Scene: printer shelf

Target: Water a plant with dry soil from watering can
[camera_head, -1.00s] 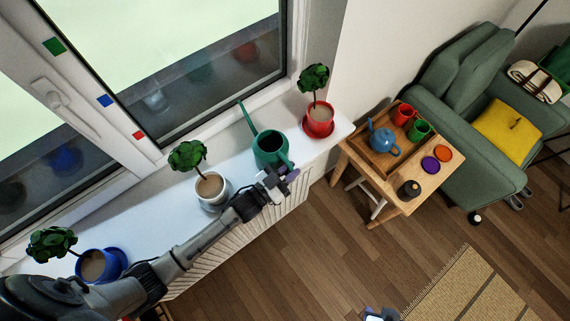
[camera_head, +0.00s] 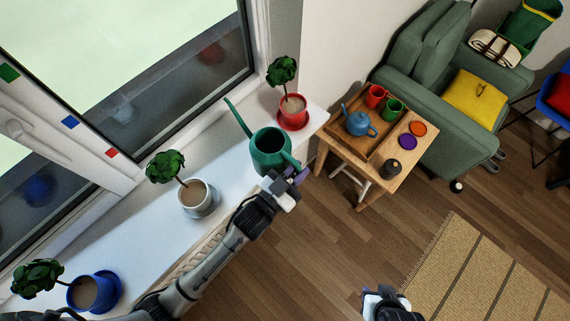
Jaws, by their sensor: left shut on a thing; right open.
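A green watering can (camera_head: 268,150) is at the right part of the window sill, its long spout pointing up and left. My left gripper (camera_head: 290,181) is shut on the can's handle side; its fingertips are partly hidden. A plant in a red pot (camera_head: 292,113) stands beyond the can at the sill's right end. A plant in a white pot (camera_head: 198,201) stands in the middle. A plant in a blue pot (camera_head: 93,291) stands at the lower left. All three soils look light brown. My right gripper (camera_head: 379,296) is at the bottom edge, open and apart from everything.
The window (camera_head: 130,60) borders the sill.

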